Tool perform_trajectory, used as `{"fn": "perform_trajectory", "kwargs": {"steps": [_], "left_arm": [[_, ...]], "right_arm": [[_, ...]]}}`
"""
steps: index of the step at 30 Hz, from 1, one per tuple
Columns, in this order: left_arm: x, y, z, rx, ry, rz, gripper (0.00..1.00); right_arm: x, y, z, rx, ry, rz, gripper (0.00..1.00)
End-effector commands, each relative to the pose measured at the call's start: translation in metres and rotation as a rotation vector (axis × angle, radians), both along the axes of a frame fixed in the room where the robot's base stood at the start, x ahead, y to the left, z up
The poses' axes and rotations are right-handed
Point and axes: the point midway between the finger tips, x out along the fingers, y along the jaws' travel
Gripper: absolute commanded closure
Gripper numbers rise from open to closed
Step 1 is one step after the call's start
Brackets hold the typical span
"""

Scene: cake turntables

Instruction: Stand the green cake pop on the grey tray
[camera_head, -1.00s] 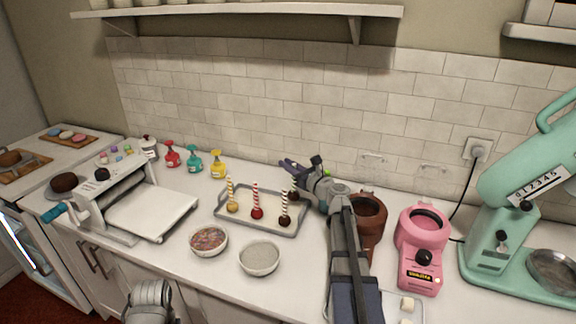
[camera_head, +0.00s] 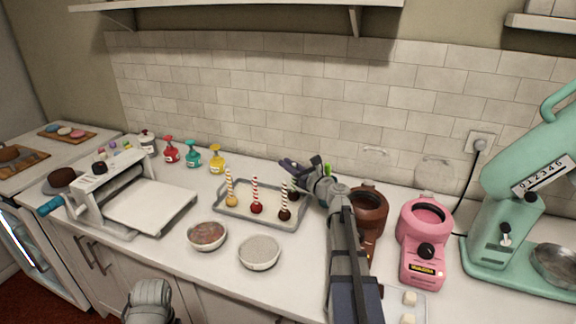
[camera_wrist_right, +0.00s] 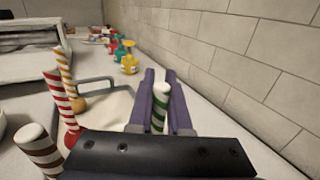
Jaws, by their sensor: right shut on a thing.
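My right gripper (camera_head: 289,166) is shut on the green-and-white striped stick of the green cake pop (camera_wrist_right: 160,108). The stick stands roughly upright between the purple fingers in the wrist view; its lower end is hidden there. The gripper is above the back right corner of the grey tray (camera_head: 230,182). A dark ball (camera_head: 293,195) shows just below the gripper, by that corner; I cannot tell whether it touches the tray. Yellow (camera_head: 231,198), red (camera_head: 256,207) and dark brown (camera_head: 284,212) cake pops stand on the tray.
Two bowls, one of coloured sprinkles (camera_head: 207,235) and one pale (camera_head: 259,251), stand in front of the tray. A brown melting pot (camera_head: 370,208) and a pink one (camera_head: 426,225) are right of my arm. The tiled wall is close behind.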

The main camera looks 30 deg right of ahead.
Motion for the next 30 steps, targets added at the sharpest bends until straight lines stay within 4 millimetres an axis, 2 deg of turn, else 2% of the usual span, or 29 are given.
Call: {"fn": "perform_trajectory", "kwargs": {"steps": [8,14,15,24,30], "left_arm": [[0.0,-0.0001,-0.0112,0.0,0.0,0.0,0.5],[0.0,0.0,-0.0093,0.0,0.0,0.0,0.5],[0.0,0.0,-0.0093,0.0,0.0,0.0,0.5],[0.0,0.0,-0.0093,0.0,0.0,0.0,0.5],[0.0,0.0,-0.0093,0.0,0.0,0.0,0.5]], "right_arm": [[0.0,0.0,-0.0111,0.0,0.0,0.0,1.0],[0.0,0.0,-0.0093,0.0,0.0,0.0,1.0],[0.0,0.0,-0.0093,0.0,0.0,0.0,0.81],[0.0,0.0001,-0.0093,0.0,0.0,0.0,0.49],[0.0,0.0,-0.0093,0.0,0.0,0.0,0.49]]}}
